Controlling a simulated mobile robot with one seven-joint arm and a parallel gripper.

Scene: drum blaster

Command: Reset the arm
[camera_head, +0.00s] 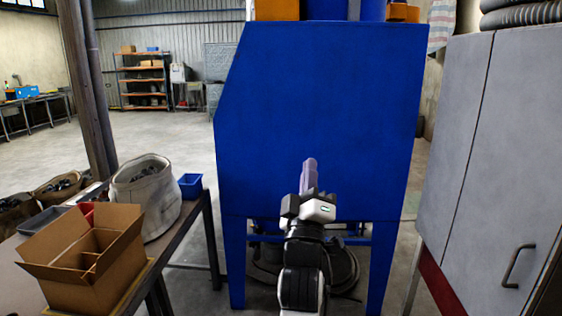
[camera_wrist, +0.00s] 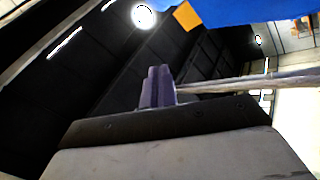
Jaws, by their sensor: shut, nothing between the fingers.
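My gripper (camera_head: 309,166) is in the lower middle of the head view, at the end of my arm, in front of the large blue machine (camera_head: 320,100). Its purple-grey fingers point upward and are together, with nothing between them. In the wrist view my gripper (camera_wrist: 158,84) shows as two fingers side by side against the dark ceiling. The wrist view catches a blue surface at the top right. My gripper holds nothing.
On the left a table (camera_head: 188,226) bears an open cardboard box (camera_head: 85,262), a grey sack (camera_head: 147,195) and a blue bin (camera_head: 190,186). A grey cabinet (camera_head: 490,150) with a dark handle stands close on the right. Open floor (camera_head: 165,150) lies at the back left.

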